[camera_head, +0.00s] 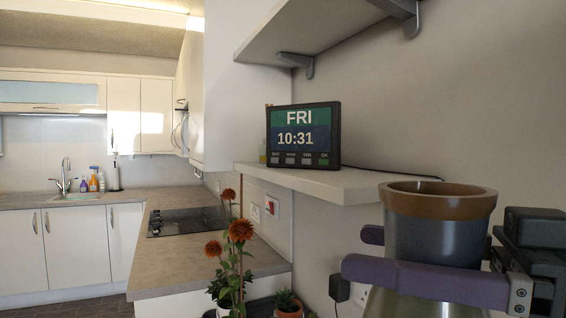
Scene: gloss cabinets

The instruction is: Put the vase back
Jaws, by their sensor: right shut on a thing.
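The vase (434,240) is dark grey-blue with a brown rim, upright, at the lower right of the head view and close to the camera. My right gripper (400,262) is shut on it, with one purple finger across its front and the other partly hidden behind it. The lower end of the vase is cut off by the frame. A white wall shelf (345,184) is behind and left of the vase, at about the height of its rim in the picture. My left gripper is not in view.
A digital clock (303,136) stands on the left part of the shelf, with a cable running right. A higher shelf (300,28) hangs above. Red flowers (240,231) and a small potted plant (287,303) stand below. A counter with a hob (188,221) is at left.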

